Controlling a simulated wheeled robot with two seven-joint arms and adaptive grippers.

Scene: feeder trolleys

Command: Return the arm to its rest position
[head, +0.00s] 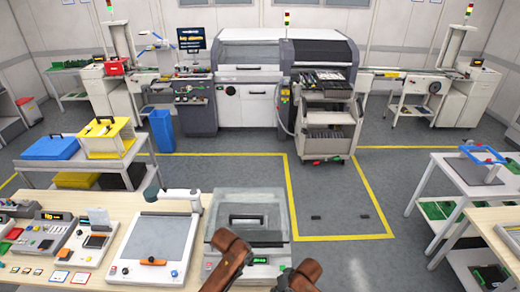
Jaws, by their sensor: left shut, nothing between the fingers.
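My left gripper (230,250) shows at the bottom middle as a brown, wood-coloured shape with dark parts. It is shut and holds nothing. It overlaps the front of a grey lidded box-shaped device (258,205) on the near bench; I cannot tell whether they touch. Another brown part of mine, likely the right arm, enters at the bottom edge just to the right. No right gripper fingers can be made out there.
The near wooden bench (45,265) carries a flat grey-topped device (155,235) and several small instruments. A trolley with a yellow crate (105,138) stands behind it. A white table (455,195) is at right.

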